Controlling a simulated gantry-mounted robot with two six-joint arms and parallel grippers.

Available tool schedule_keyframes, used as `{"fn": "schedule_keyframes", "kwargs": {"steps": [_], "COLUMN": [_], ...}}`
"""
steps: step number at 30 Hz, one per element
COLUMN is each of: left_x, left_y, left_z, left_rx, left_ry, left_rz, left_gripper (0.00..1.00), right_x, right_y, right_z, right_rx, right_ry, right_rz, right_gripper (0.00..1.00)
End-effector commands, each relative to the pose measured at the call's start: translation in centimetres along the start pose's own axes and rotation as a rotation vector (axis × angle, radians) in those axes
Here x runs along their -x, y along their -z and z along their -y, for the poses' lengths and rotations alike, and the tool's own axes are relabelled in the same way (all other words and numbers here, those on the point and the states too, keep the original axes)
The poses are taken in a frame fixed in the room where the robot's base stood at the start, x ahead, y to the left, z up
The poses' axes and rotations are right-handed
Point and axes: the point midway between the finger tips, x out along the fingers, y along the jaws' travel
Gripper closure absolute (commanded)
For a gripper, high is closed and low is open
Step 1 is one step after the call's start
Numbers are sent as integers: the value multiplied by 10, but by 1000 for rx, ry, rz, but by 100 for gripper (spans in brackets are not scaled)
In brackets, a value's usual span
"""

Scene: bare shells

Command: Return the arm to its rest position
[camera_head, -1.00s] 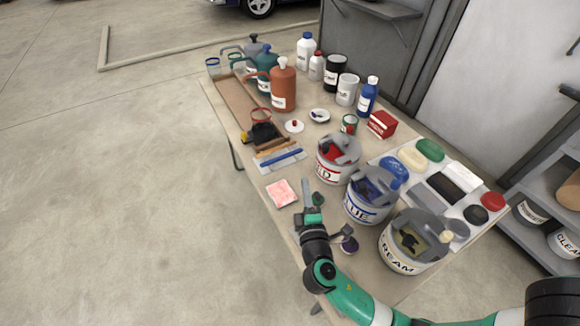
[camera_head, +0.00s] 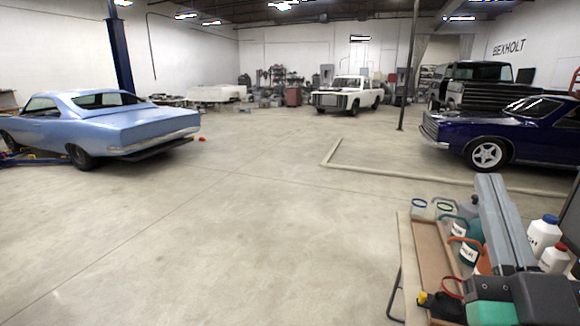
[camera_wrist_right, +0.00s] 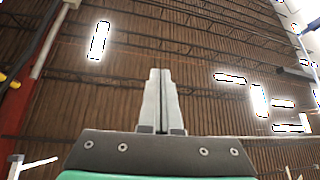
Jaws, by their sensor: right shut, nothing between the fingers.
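My right gripper (camera_head: 497,212) is raised close to the head camera at the lower right of the head view, in front of the workbench. Its grey fingers point up and look closed together. In the right wrist view the two fingers (camera_wrist_right: 161,75) are side by side with nothing between them, against the ceiling. My left gripper is not in view. The gripper and wrist hide part of the table and the bottles behind them.
The table's left edge (camera_head: 405,270) shows at the lower right, with a brown tray (camera_head: 432,262) and white bottles (camera_head: 543,234) on it. A light blue car (camera_head: 105,125) stands at the left and a dark blue car (camera_head: 500,130) at the right. The floor between is clear.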

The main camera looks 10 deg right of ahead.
Motion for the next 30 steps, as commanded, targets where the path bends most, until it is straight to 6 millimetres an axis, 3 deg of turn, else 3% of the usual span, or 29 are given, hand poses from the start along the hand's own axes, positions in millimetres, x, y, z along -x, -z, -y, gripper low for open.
{"fn": "schedule_keyframes", "kwargs": {"steps": [1, 3, 6, 9, 14, 24, 30], "left_x": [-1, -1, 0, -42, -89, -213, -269], "left_y": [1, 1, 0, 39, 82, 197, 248], "left_z": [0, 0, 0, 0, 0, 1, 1], "left_rx": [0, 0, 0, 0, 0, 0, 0], "left_ry": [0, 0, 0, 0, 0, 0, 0], "left_rz": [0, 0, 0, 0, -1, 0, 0], "left_gripper": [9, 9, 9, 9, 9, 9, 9], "right_x": [1, 10, 32, -3, -40, -137, -181], "right_y": [34, 76, 108, 151, 200, 335, 396], "right_z": [1, 8, 32, 21, 11, -17, -30], "right_rx": [-101, -254, -486, -492, -489, -486, -485], "right_ry": [40, 130, 320, 310, 309, 308, 308], "right_rz": [-80, -186, -262, -252, -249, -247, -246], "right_gripper": [100, 100, 100, 100, 100, 100, 100]}}
